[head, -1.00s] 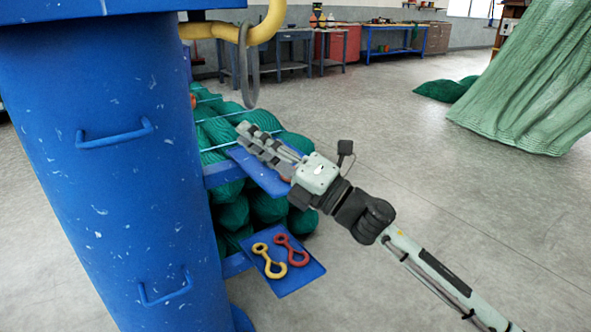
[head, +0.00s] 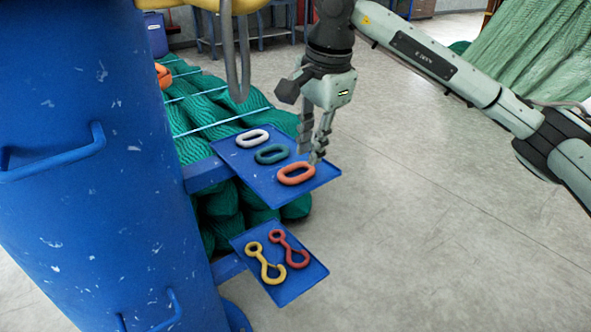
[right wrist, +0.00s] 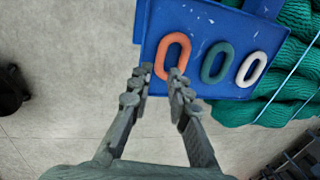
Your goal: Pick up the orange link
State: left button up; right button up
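The orange link (head: 296,173) lies flat at the near right of the upper blue tray (head: 262,185), beside a green link (head: 272,154) and a white link (head: 252,138). My right gripper (head: 312,158) points down just above and behind the orange link in the head view. In the right wrist view the right gripper (right wrist: 159,82) is open, and the near end of the orange link (right wrist: 174,50) shows between and just beyond its fingertips. Nothing is held. My left gripper is not in view.
Green net bundles (head: 215,105) are piled behind. A grey ring (head: 238,60) hangs above. Floor to the right is clear.

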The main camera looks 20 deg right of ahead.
aim_at(302, 175)
jog(key=f, duration=0.4)
jog(key=shift+w+a+f+p, duration=0.3)
jog(key=shift+a+f, duration=0.05)
jog(key=shift+a, duration=0.05)
jog(key=shift+w+f, duration=0.1)
jog(key=shift+f, duration=0.15)
grip_shut()
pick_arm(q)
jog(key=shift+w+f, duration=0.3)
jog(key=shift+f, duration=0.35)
